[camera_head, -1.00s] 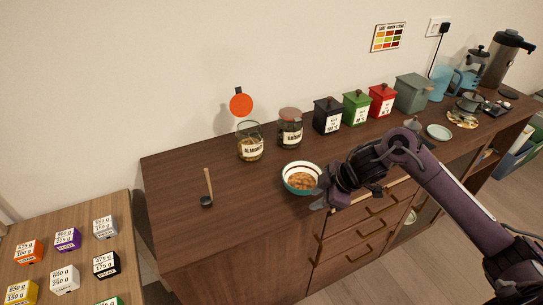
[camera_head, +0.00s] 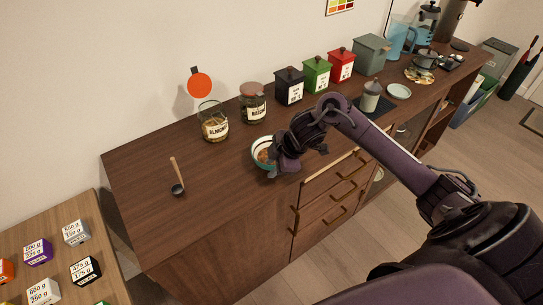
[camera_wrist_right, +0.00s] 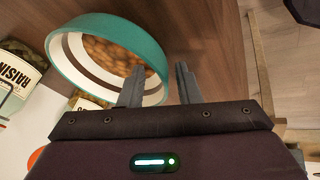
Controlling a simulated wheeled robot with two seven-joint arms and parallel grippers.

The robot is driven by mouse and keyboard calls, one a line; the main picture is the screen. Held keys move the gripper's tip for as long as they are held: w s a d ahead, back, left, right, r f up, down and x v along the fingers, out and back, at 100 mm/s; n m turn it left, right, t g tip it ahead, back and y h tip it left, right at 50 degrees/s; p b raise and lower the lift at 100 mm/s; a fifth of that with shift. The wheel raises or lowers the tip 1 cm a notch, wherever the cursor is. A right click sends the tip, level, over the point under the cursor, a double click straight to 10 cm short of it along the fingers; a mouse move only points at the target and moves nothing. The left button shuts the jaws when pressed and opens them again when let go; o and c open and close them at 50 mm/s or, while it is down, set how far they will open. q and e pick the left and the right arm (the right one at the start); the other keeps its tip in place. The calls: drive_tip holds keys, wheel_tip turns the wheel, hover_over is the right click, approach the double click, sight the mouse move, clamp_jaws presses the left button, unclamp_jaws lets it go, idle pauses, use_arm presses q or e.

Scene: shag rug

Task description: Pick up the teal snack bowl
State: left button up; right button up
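The teal snack bowl (camera_head: 257,146), with a white band inside and brown nuts or snacks in it, sits on the wooden counter. In the head view my right gripper (camera_head: 276,165) covers its right side. In the right wrist view the bowl's teal rim (camera_wrist_right: 105,23) is close. My right gripper (camera_wrist_right: 160,80) is open there, one finger overlapping the bowl and the other outside it, with the bowl's rim between them. Whether the fingers touch the rim I cannot tell. My left gripper is not in view.
Almond jar (camera_head: 214,126) and raisin jar (camera_head: 253,106) stand behind the bowl. Black (camera_head: 290,88), green (camera_head: 317,76) and red (camera_head: 341,66) canisters line the wall.

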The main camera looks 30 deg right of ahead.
clamp_jaws()
idle(0.5)
drive_tip(key=shift+w+r, duration=0.1)
drive_tip(key=shift+r, duration=0.4)
wheel_tip(320, 180, up, 19)
drive_tip(key=p, duration=0.4)
